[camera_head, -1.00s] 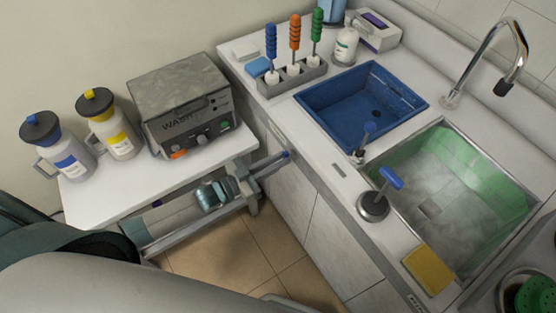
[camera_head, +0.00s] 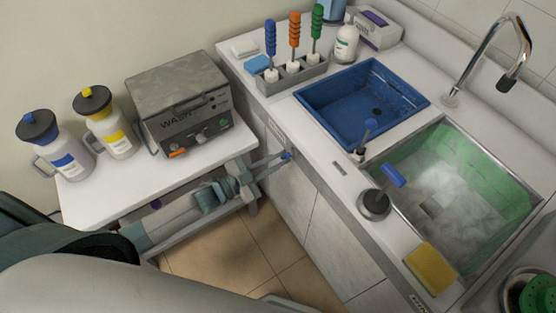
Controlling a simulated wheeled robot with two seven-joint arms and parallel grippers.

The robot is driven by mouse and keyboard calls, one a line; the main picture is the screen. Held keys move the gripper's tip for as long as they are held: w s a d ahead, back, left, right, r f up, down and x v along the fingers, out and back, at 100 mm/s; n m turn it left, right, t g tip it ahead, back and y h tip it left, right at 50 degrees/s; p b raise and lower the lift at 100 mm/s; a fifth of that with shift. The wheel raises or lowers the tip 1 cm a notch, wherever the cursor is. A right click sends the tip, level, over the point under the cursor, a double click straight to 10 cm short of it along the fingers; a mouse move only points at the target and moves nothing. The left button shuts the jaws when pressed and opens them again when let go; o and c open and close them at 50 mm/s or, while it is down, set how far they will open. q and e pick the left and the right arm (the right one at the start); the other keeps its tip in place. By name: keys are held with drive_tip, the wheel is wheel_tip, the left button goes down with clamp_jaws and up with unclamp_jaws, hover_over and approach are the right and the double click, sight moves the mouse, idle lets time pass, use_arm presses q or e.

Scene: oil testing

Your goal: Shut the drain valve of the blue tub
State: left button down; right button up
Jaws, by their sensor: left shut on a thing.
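The blue tub (camera_head: 340,118) is set in the white counter at the back, left of the sink. It looks empty, with a dark drain hole in its floor. A small blue handle (camera_head: 288,156) shows at the cabinet front below the tub's left side; it appears to be the drain valve. My left gripper (camera_head: 283,158) reaches it from the left, passing by the side table's front edge. Its fingers are shut on the blue handle and hide part of it. The valve's body and exact angle are too small to tell. My right gripper is not in view.
The white side table (camera_head: 95,193) holds a grey wash unit (camera_head: 180,95) and two jugs, close above my left arm. Right of the tub is a steaming green-walled sink (camera_head: 500,185). Two blue-handled fixtures and a yellow sponge (camera_head: 429,268) stand along the counter front.

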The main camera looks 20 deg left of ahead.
use_arm(q)
drive_tip(key=m+b, duration=0.1)
drive_tip(key=m, duration=0.4)
drive_tip(key=shift+s+f+m+b, duration=0.1)
drive_tip(key=shift+f+m+b, duration=0.1)
drive_tip(key=shift+m+b, duration=0.15)
drive_tip(key=m+b, duration=0.2)
drive_tip(key=m, duration=0.4)
drive_tip(key=shift+d+f+m+b, duration=0.1)
drive_tip(key=shift+m+b, duration=0.15)
drive_tip(key=shift+b, duration=0.05)
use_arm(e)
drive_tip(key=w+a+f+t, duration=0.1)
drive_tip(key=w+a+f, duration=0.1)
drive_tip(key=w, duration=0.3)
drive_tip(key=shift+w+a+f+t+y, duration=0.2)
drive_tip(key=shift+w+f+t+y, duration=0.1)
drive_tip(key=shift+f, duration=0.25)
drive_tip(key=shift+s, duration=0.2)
use_arm(q)
drive_tip(key=c, duration=1.8)
unclamp_jaws()
drive_tip(key=shift+o, duration=0.2)
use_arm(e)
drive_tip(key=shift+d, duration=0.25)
use_arm(q)
drive_tip(key=shift+s, duration=0.1)
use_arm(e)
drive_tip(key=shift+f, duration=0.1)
